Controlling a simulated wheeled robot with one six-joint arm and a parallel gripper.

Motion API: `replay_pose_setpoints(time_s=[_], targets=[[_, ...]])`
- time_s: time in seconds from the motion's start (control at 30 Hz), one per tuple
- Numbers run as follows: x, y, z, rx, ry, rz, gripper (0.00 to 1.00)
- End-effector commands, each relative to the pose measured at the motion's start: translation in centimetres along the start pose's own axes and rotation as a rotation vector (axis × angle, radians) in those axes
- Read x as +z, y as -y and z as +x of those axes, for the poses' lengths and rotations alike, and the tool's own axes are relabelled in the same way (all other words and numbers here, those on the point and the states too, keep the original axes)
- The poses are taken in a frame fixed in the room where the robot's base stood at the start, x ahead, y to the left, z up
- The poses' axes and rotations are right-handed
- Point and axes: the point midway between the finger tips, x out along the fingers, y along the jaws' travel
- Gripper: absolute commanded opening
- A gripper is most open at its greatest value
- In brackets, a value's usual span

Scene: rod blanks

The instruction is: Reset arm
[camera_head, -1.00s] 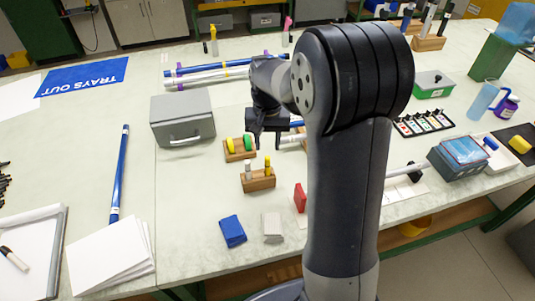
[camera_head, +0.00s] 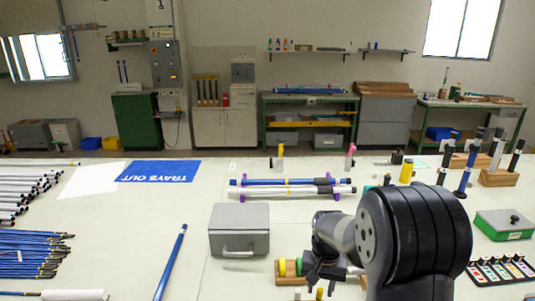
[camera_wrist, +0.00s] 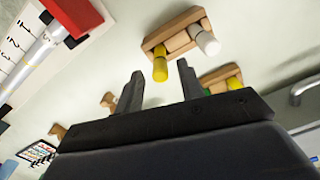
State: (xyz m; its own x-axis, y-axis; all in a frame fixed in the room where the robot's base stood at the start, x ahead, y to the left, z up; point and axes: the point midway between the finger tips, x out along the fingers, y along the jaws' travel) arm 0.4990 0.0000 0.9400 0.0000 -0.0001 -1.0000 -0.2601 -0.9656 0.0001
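My gripper (camera_head: 326,272) is in the lower middle of the head view, above the table and to the right of the grey metal box. In the wrist view my gripper (camera_wrist: 158,82) has its two fingers spread apart with nothing between them. Beyond the fingertips, a wooden block (camera_wrist: 178,30) carries a yellow peg (camera_wrist: 160,66) and a white peg (camera_wrist: 208,43). A second wooden holder (camera_wrist: 220,75) with green and yellow pieces is partly hidden behind the right finger.
The grey box (camera_head: 239,230) stands left of my arm. A rack with blue and white rods (camera_head: 290,189) lies behind it. A blue TRAYS OUT mat (camera_head: 160,171), a blue rod (camera_head: 170,262) and several rods lie to the left. A green box (camera_head: 503,225) stands at the right.

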Motion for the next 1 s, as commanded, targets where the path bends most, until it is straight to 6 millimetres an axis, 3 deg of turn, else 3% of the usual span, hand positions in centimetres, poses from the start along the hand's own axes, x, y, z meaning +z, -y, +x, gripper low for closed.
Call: replay_pose_setpoints(time_s=[0.3, 0.33, 0.53, 1.0], targets=[[0.1, 0.0, 6.2, 0.0, 0.001, 0.0, 0.37], [0.0, 0.0, 5.0, -0.001, -0.003, 0.0, 0.37], [-0.1, 0.0, 2.9, -0.001, -0.003, 0.0, 0.37], [0.0, 0.0, 2.3, 0.0, 0.0, 0.0, 0.37]])
